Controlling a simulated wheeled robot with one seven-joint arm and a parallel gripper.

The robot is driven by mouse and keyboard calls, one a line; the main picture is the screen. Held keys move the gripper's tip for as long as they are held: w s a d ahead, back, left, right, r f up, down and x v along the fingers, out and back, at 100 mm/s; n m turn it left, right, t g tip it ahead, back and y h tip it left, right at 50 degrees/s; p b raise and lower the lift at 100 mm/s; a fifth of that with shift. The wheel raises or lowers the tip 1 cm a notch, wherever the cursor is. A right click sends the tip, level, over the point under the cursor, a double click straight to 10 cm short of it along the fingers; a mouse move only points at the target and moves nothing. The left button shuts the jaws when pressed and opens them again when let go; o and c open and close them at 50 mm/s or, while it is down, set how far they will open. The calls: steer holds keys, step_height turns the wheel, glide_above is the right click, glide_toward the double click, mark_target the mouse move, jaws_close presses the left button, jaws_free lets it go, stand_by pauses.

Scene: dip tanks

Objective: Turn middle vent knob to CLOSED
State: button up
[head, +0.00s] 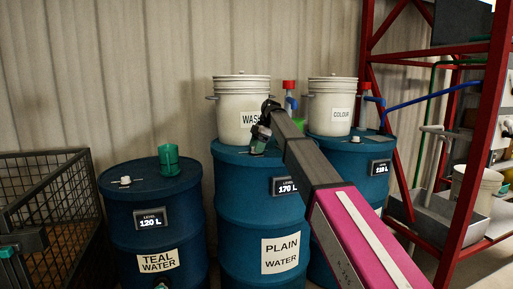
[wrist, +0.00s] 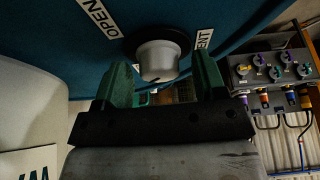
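The middle vent knob (wrist: 157,60) is a pale grey cylinder on a black base, set in the blue top of the middle drum (head: 262,210), which is labelled PLAIN WATER. Beside it in the wrist view are an OPEN label (wrist: 97,17) and a partly cut-off VENT label (wrist: 203,39). A CLOSED label is not visible. My gripper (wrist: 163,75) has two green fingers spread apart, one on each side of the knob in the picture. Whether the knob is fully between them in depth is unclear. In the head view my gripper (head: 260,138) is low over the drum top, hiding the knob.
A white WASH bucket (head: 240,90) stands on the middle drum right by my gripper. The TEAL WATER drum (head: 150,225) with a green cup (head: 168,158) is at left. A COLOUR bucket (head: 332,100) tops the right drum. A red rack (head: 485,130) stands at far right.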

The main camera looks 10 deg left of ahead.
mark_target(253, 147)
steer(key=shift+r, duration=0.5)
step_height(253, 147, up, 3)
steer(key=shift+f, duration=0.1)
steer(key=s+a+r, duration=0.5)
steer(key=s+r, duration=0.2)
steer(key=s, duration=0.3)
steer(key=shift+s+a, duration=0.2)
steer(key=shift+a, duration=0.05)
steer(key=shift+r, duration=0.1)
